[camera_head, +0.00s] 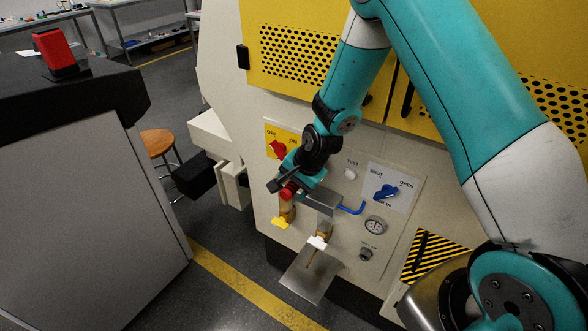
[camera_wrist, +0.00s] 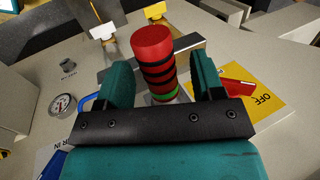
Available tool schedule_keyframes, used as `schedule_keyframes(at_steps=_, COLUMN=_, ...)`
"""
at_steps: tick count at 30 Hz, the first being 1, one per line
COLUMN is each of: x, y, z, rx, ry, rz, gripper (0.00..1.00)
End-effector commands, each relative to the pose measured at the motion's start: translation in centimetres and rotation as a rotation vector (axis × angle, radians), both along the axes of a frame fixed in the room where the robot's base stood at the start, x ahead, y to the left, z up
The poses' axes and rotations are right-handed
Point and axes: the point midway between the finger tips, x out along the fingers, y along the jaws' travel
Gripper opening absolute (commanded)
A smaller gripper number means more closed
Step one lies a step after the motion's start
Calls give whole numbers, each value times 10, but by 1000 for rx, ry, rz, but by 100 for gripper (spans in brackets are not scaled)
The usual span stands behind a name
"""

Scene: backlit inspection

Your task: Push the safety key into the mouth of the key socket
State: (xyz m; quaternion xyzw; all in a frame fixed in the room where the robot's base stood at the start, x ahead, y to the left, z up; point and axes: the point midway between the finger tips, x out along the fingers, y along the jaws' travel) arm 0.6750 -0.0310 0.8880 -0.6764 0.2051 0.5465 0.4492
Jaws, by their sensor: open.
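A red cylinder with black bands and a green band near its base (camera_wrist: 153,60), which looks like the safety key, stands out from the machine front. It also shows in the head view (camera_head: 289,190). Its base meets a pale grey part that may be the key socket; the mouth is hidden, and I cannot tell how deep the key sits. My gripper (camera_wrist: 161,72) is open, with one teal finger on each side of the red cylinder and a visible gap around it.
A metal bar with a blue handle (camera_head: 351,208) is close beside my gripper. A red switch (camera_head: 278,149), blue valve (camera_head: 386,191), gauge (camera_head: 375,225), yellow tag (camera_head: 281,223) and white tag (camera_head: 317,242) crowd the panel. A black-topped cabinet (camera_head: 75,90) stands left.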

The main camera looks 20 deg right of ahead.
Motion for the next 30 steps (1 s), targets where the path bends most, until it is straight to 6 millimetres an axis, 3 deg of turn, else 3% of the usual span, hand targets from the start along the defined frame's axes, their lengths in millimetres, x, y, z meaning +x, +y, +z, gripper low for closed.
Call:
schedule_keyframes(at_steps=5, x=1, y=0, z=25, rx=1, ry=-7, rz=0, gripper=61)
schedule_keyframes(at_steps=21, x=1, y=0, z=160, rx=0, ry=-7, rz=-1, gripper=61)
schedule_keyframes(at_steps=30, x=0, y=-1, z=196, rx=0, ry=-2, rz=0, gripper=61)
